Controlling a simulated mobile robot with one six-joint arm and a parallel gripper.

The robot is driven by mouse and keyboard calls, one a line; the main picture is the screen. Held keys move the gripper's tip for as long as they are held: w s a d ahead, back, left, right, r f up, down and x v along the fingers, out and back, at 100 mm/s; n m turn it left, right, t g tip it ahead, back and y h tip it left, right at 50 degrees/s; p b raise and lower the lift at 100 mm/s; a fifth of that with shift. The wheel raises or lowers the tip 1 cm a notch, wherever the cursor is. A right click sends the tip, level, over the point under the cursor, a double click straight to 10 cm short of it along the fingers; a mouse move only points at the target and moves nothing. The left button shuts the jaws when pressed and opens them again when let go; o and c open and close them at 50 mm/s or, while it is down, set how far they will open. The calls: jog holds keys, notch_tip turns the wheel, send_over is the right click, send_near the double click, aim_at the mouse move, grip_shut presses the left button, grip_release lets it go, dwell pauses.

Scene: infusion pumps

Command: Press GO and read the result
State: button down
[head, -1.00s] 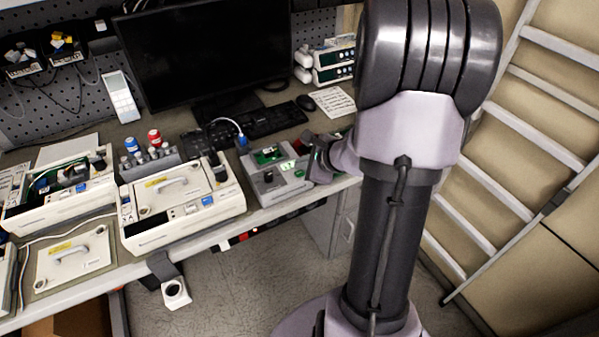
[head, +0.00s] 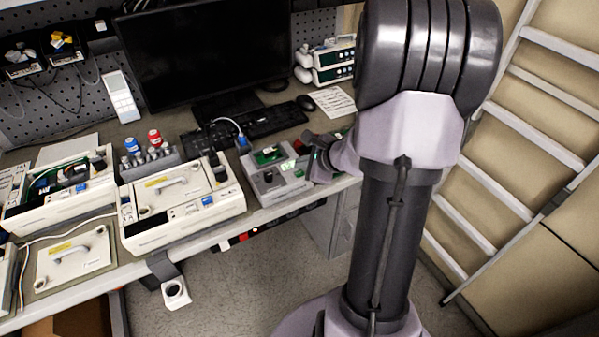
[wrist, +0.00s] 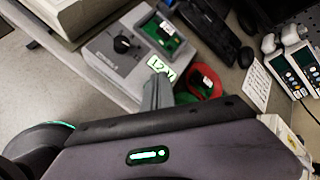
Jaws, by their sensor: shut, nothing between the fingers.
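The grey test unit (head: 268,184) stands on the bench near its front edge, with a black knob, a green circuit board (head: 268,155) in its top and a lit green display (head: 288,165). In the wrist view the unit (wrist: 108,66) shows the knob (wrist: 124,44), the board (wrist: 160,35) and the display (wrist: 160,64). The display seems to start with "12"; its last part is too small to read surely. My gripper (wrist: 157,92) is shut and empty at the display's near edge, over the unit's right part. No GO button can be made out; the fingers may cover it.
A red ring-shaped thing (wrist: 208,82) lies close right of my fingers. The keyboard (head: 278,121), mouse (head: 305,102) and a paper sheet (head: 333,101) lie behind. Stacked pumps (head: 333,65) stand farther back.

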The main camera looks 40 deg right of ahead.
aim_at(302, 176)
jog(key=shift+f, duration=0.1)
jog(key=shift+f+b, duration=0.35)
jog(key=shift+b, duration=0.3)
jog(key=shift+f+b, duration=0.4)
jog(key=shift+b, duration=0.15)
dwell(0.4)
jog(key=shift+r, duration=0.15)
jog(key=shift+r+p, duration=0.6)
jog(key=shift+r, duration=0.1)
notch_tip(302, 176, up, 5)
jog(key=p, duration=0.3)
jog(key=shift+p, duration=0.4)
